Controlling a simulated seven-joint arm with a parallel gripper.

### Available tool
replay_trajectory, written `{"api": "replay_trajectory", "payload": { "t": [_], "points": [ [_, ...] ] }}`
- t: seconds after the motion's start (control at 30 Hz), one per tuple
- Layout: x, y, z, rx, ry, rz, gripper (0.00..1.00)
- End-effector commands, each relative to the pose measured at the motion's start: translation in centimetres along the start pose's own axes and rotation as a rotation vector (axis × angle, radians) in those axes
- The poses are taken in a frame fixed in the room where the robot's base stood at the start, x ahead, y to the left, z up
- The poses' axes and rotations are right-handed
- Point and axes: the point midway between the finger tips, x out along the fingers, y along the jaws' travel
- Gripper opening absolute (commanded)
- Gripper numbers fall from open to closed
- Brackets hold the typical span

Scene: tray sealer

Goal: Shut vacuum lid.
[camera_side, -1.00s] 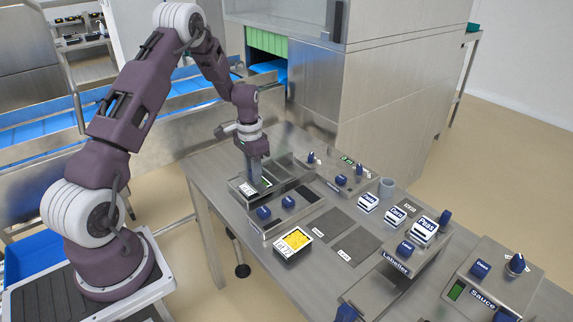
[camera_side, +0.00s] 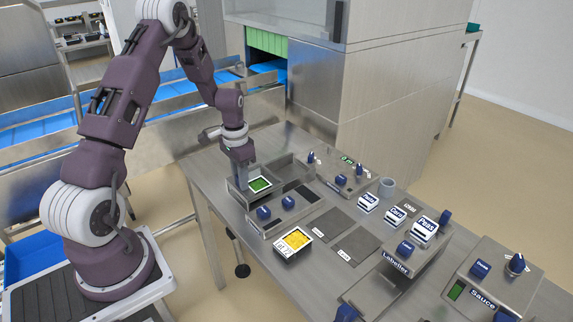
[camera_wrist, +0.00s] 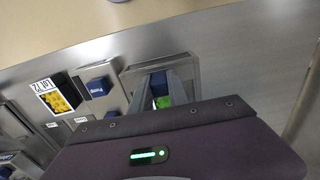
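The vacuum sealer (camera_side: 276,222) stands at the table's near left, with blue knobs on its front. A tray with green contents (camera_side: 260,184) sits in its chamber; the green also shows in the wrist view (camera_wrist: 164,102). I cannot clearly make out the vacuum lid; a clear or grey panel seems to stand behind the chamber. My gripper (camera_side: 240,186) points down at the chamber's left side, beside the green tray. In the wrist view its two fingers (camera_wrist: 161,80) are apart, with nothing seen held between them.
A tray with yellow contents and a lot label (camera_side: 293,242) lies in front of the sealer. The labeller (camera_side: 400,262) and the sauce unit (camera_side: 492,278) are to the right. A grey cup (camera_side: 387,187) stands farther back. Dark flat pads (camera_side: 345,232) lie mid-table.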

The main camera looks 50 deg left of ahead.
Motion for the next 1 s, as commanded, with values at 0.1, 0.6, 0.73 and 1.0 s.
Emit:
{"api": "replay_trajectory", "payload": {
  "t": [0.1, 0.6, 0.73, 1.0],
  "points": [
    [0.5, -0.2, 0.7, -0.001, -0.017, 0.001, 0.40],
    [-5.9, -0.1, 0.2, 0.001, -0.008, 0.002, 0.40],
    [-6.6, 0.0, 0.2, 0.001, -0.009, 0.003, 0.40],
    [-7.2, 0.3, 0.1, 0.002, -0.004, 0.001, 0.40]
  ]
}}
